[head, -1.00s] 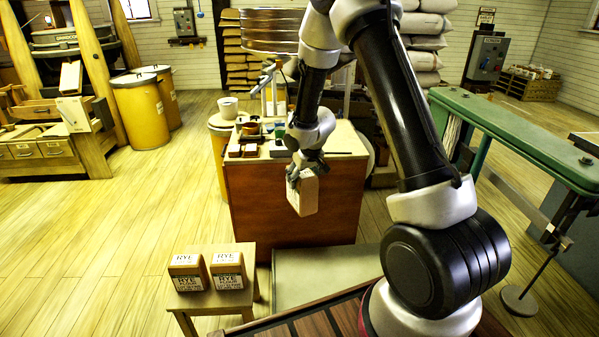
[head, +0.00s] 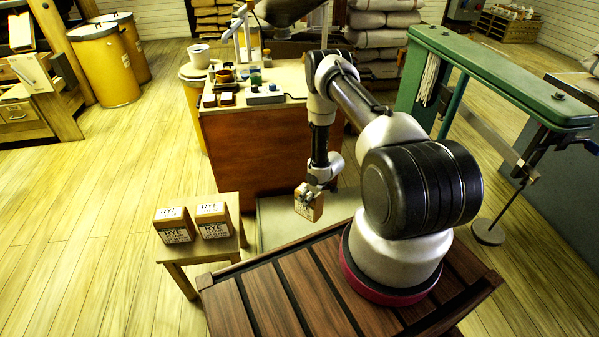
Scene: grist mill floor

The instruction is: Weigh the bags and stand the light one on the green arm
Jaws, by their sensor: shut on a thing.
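My gripper (head: 313,186) is shut on a small tan bag (head: 306,206) with a white printed label. It holds the bag low in front of the wooden cabinet, clear of the stool. Two similar bags labelled RYE stand side by side on a small wooden stool (head: 238,244): the left bag (head: 174,228) and the right bag (head: 213,222). The long green arm (head: 490,72) stretches across the right side, far from my gripper. Its top looks bare apart from small dark fittings. The held bag's underside is hidden.
The wooden cabinet (head: 250,150) carries small pots and blocks. A pale low platform (head: 285,222) lies below the held bag. A rod with a round disc (head: 488,232) hangs or stands below the green arm. Yellow drums (head: 103,65) stand at left; the floor at left is open.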

